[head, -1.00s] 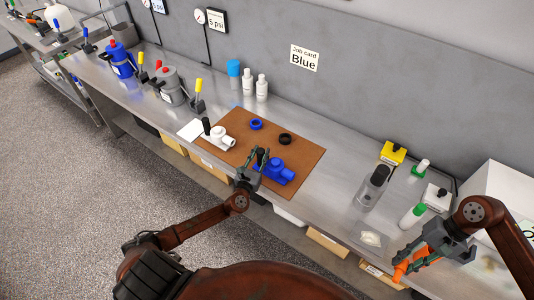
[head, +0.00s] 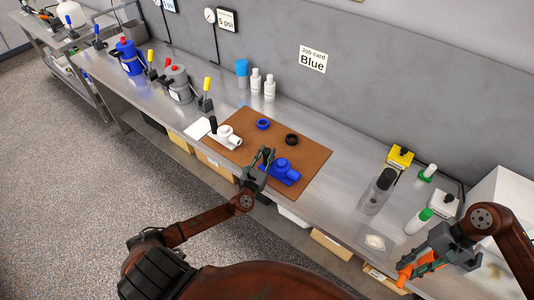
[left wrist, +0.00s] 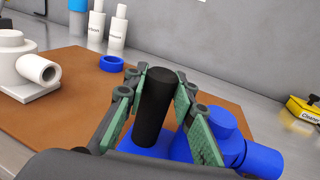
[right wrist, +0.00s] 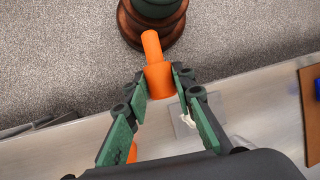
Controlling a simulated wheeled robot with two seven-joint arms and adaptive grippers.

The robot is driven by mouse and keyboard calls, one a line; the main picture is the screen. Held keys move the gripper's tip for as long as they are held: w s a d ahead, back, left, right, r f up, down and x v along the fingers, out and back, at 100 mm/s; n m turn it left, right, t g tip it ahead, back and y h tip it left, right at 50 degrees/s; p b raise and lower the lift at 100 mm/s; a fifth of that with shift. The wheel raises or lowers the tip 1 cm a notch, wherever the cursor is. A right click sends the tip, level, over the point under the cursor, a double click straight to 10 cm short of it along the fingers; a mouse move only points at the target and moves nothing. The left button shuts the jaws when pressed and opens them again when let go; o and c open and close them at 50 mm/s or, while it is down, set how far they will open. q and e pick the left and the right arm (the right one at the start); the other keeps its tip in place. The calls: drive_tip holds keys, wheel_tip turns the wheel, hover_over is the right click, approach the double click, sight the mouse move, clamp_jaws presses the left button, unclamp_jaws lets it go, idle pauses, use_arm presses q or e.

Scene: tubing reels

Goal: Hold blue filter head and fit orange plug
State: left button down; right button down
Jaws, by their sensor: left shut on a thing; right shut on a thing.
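The blue filter head (head: 286,173) sits on the brown mat (head: 314,155), with its round port facing right. My left gripper (head: 266,157) is shut on the black upright handle of the filter head; the handle (left wrist: 155,100) stands between its fingers in the left wrist view. My right gripper (head: 414,268) is at the bench's front right and shut on the orange plug (right wrist: 157,80), whose narrower end points away from the fingers. A second orange piece (right wrist: 132,151) shows partly behind a finger in the right wrist view. The plug and the filter head are well apart.
A white filter head (head: 226,137), a blue ring (head: 263,124) and a black ring (head: 291,140) lie on the mat. Bench between mat and cylinder is clear.

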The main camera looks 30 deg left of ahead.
idle(0.3)
